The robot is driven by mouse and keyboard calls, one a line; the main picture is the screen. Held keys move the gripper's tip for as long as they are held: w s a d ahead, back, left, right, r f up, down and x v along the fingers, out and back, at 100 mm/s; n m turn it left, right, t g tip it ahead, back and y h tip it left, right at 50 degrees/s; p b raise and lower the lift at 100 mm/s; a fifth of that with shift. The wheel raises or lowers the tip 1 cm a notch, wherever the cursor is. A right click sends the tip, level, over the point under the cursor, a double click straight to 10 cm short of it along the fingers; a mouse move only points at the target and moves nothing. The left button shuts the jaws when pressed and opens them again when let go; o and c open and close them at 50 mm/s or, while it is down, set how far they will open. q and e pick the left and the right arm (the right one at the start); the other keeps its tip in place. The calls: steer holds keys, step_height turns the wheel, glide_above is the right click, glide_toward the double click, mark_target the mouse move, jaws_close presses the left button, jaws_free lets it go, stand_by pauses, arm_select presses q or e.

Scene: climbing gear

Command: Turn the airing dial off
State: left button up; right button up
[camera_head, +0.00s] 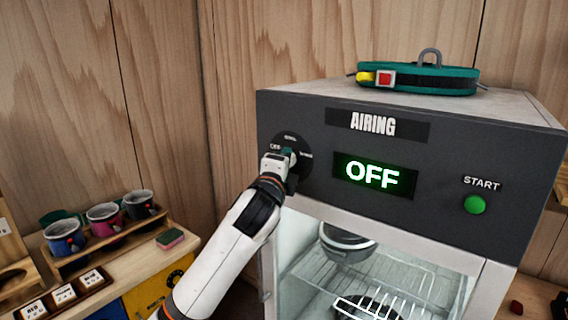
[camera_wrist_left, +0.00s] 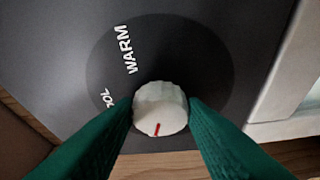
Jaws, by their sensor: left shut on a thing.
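The airing dial is a dark round plate (camera_head: 303,167) on the front of the grey airing cabinet (camera_head: 440,210), with small labels around it. Its white ribbed knob (camera_wrist_left: 160,106) shows in the left wrist view, with a red mark pointing down the picture, away from WARM. My left gripper (camera_head: 289,158) is shut on the knob, its green fingers on both sides. In the head view the gripper covers the knob. The display (camera_head: 373,177) reads OFF in lit green letters. My right gripper is in neither view.
A green START button (camera_head: 474,205) sits on the panel's right. A teal strap (camera_head: 425,77) with a buckle lies on the cabinet top. Wire racks (camera_head: 350,283) hold items inside below. Several mugs (camera_head: 103,217) stand in a wooden rack at the left.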

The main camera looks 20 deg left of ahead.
arm_select(q)
steer(key=shift+f, duration=0.1)
steer(key=o, duration=1)
steer(key=shift+s+d+f+b, duration=0.1)
steer(key=shift+s+b, duration=0.45)
steer(key=shift+s, duration=1.45)
steer(key=shift+s+d+f+b, duration=0.1)
steer(key=shift+s+b, duration=0.45)
steer(key=shift+s, duration=1.4)
steer(key=shift+s+d+f+b, duration=0.1)
steer(key=shift+s+b, duration=0.45)
steer(key=shift+s, duration=1.45)
